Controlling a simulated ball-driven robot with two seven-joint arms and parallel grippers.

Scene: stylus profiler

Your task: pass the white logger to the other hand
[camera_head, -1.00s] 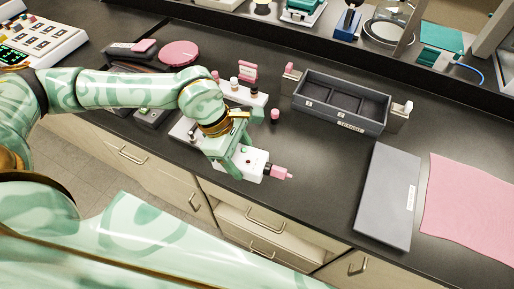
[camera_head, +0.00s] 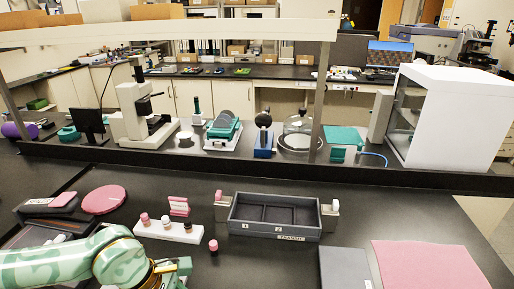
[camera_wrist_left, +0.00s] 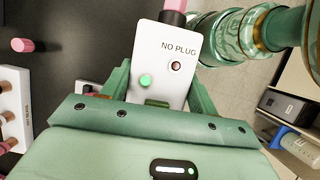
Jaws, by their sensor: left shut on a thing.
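The white logger (camera_wrist_left: 160,62) shows in the left wrist view. Its face reads "NO PLUG" and has a lit green button and a small round dark-centred spot. A dark collar with a pink end (camera_wrist_left: 174,8) sits at its far end, cut by the top edge. My left gripper (camera_wrist_left: 160,92) is shut on the logger, one green finger on each side. In the head view my left wrist (camera_head: 168,272) is at the bottom edge and the logger is out of the picture. A green patterned arm link crosses the wrist view's upper right; my right gripper is not seen.
A grey divided tray (camera_head: 275,234) stands on the dark bench (camera_head: 400,215). A white holder with small bottles (camera_head: 166,231) and a loose pink-topped bottle (camera_head: 213,246) are near my left arm. A grey panel (camera_head: 345,270) and pink mat (camera_head: 430,265) lie at right.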

